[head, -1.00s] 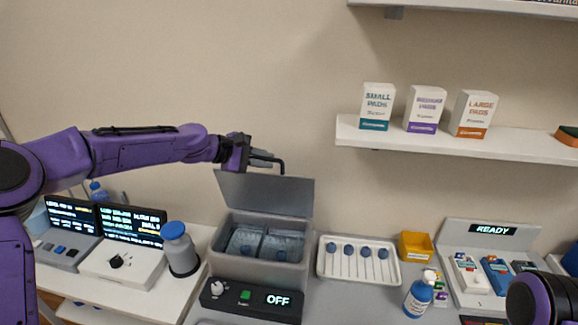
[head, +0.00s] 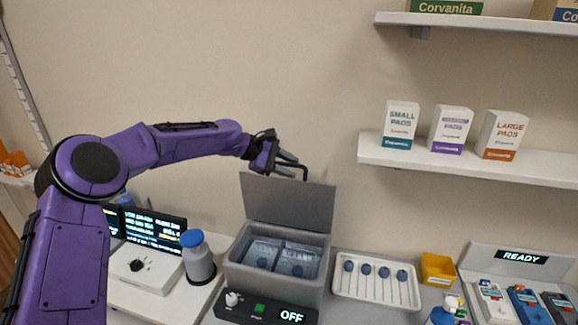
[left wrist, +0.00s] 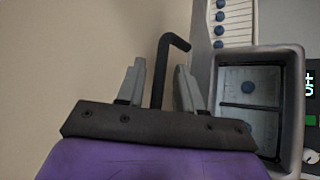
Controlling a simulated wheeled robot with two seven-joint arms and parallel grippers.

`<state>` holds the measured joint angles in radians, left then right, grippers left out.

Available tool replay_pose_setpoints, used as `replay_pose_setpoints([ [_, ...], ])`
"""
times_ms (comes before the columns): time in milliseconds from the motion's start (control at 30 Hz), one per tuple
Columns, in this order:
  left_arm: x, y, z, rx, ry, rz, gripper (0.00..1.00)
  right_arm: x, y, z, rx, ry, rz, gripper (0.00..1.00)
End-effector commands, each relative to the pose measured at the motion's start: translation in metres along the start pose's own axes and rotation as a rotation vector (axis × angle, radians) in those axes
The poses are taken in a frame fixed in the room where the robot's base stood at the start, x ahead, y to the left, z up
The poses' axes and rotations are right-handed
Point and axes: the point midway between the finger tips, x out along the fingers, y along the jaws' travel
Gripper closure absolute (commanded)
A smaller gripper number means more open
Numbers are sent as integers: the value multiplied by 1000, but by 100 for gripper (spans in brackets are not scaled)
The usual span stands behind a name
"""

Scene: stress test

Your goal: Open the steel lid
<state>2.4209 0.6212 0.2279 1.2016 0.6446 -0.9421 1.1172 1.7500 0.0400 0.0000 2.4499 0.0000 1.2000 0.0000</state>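The steel lid (head: 287,204) is a grey plate standing raised, nearly upright, at the back of a grey box (head: 318,275). Its dark bent handle (head: 304,172) is at the top edge. My left gripper (head: 290,165) is at that top edge. In the left wrist view my left gripper (left wrist: 158,88) has its two grey fingers apart, with the black handle (left wrist: 160,72) between them and a gap on each side. The open box (left wrist: 250,95) shows to the right, with clear packs inside. My right gripper is not in view.
A blue-capped flask (head: 198,262) stands left of the box. A white tray (head: 376,303) with several blue-topped sticks lies to its right. A control panel reading OFF (head: 265,310) is in front. A shelf (head: 470,165) with pad boxes hangs at right.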

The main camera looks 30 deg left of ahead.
Motion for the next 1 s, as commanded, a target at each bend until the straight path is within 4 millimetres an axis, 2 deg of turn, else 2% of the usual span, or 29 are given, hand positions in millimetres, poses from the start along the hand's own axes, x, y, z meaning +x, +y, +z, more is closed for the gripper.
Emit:
replay_pose_setpoints([
  [233,0,0,1,1,-1,0,64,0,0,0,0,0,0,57],
  [333,-6,0,0,3,-1,3,64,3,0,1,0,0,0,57],
  [733,-90,0,-1,2,-1,3,64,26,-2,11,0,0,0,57],
  [833,-101,0,-1,2,-1,1,64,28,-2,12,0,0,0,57],
  [1000,-105,0,-1,-1,-1,0,64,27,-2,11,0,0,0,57],
])
